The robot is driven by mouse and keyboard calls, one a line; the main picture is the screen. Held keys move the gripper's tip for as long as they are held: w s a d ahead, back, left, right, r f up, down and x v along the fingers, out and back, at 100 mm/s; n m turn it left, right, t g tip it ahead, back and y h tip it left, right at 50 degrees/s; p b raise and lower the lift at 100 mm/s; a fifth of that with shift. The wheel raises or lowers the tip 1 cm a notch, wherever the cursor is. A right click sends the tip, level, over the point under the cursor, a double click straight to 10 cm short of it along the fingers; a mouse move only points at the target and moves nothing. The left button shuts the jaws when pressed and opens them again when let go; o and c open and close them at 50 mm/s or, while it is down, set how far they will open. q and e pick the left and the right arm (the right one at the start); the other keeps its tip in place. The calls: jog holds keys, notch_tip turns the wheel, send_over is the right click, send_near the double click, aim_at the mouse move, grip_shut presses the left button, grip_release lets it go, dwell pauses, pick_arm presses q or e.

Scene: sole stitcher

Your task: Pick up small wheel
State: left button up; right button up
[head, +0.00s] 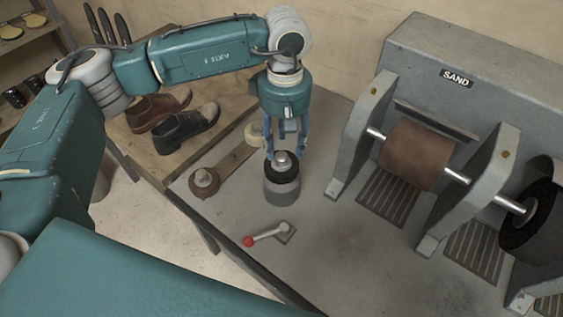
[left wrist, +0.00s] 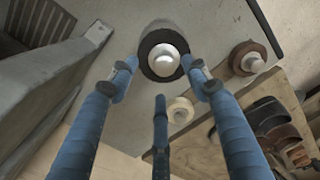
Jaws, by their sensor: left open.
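A short wheel with a black rim and a silver knob (head: 282,163) sits on a grey cylinder (head: 282,192) on the metal bench. It looks like the small wheel and also shows in the left wrist view (left wrist: 163,60). My left gripper (head: 286,147) points down just above it, fingers spread and empty. In the left wrist view the blue fingertips (left wrist: 160,76) lie around and near the black wheel; contact cannot be told. A brown wheel with a knob (head: 204,181) and a cream wheel (head: 255,134) lie to the left. My right gripper is out of view.
A grey sanding machine (head: 457,78) with a brown drum (head: 416,155) stands to the right. A lever with a red knob (head: 249,241) is in front. Brown (head: 158,108) and dark (head: 187,128) shoes stand on a wooden table at the left.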

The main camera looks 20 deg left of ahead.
aim_at(282, 155)
pick_arm(q)
jog(key=f+p, duration=0.2)
jog(key=f, duration=0.1)
jog(key=shift+s+a+f, duration=0.2)
jog(key=shift+s+f, duration=0.05)
jog(key=shift+s, duration=0.1)
jog(key=shift+w+f, duration=0.1)
jog(key=shift+f, duration=0.5)
grip_shut()
jog(key=shift+r, duration=0.1)
jog(key=shift+r, duration=0.5)
notch_tip(282, 155, up, 19)
jog(key=b, duration=0.5)
